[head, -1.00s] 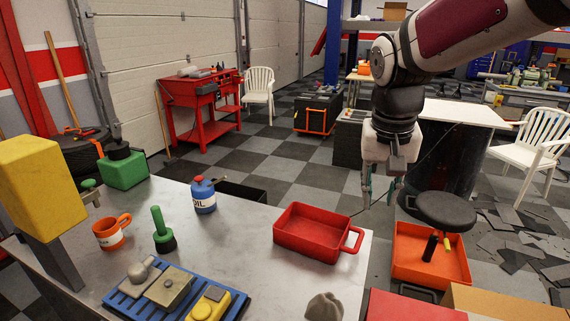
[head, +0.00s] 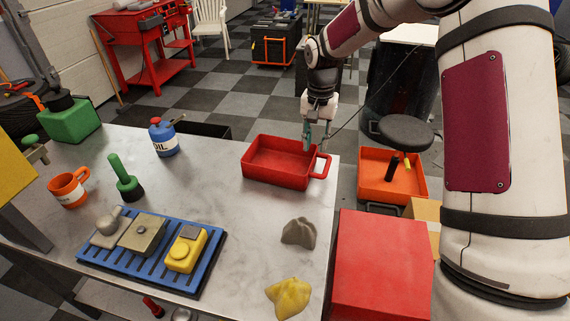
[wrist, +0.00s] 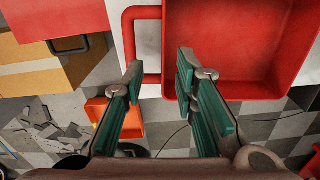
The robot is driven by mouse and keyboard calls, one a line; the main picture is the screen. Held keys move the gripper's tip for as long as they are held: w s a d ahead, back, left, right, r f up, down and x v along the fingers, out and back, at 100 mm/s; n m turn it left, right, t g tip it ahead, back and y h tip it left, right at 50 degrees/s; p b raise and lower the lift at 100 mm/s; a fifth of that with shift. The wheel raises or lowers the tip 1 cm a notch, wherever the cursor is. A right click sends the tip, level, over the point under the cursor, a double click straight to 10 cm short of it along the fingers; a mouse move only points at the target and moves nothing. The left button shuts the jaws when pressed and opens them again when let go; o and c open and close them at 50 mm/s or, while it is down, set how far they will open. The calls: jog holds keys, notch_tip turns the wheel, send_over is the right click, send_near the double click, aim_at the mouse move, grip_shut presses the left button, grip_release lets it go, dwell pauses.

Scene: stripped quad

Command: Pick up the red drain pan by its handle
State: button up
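The red drain pan (head: 275,180) sits near the right edge of the metal table, its handle (head: 324,165) sticking out to the right. In the wrist view the pan (wrist: 230,92) fills the upper right, and its U-shaped handle (wrist: 127,35) is left of it. My gripper (head: 308,138) hangs at the pan's far right corner, close to the handle. In the wrist view my gripper (wrist: 160,72) is open and empty. One finger appears over the handle's lower corner, the other over the pan's side wall. I cannot tell whether either touches.
A red box (head: 382,262) stands right of the table, with an orange tray (head: 388,188) behind it. On the table are a blue oil can (head: 164,140), a blue rack (head: 150,252), a grey lump (head: 299,233) and a crumpled yellow cloth (head: 287,297). Bare tabletop lies left of the pan.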

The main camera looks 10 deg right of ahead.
aim_at(312, 164)
jog(key=f, duration=0.6)
jog(key=f+p, duration=0.1)
jog(key=f, duration=0.1)
jog(key=shift+a+f, duration=0.25)
jog(key=shift+f, duration=0.15)
jog(key=shift+w, duration=0.1)
grip_shut()
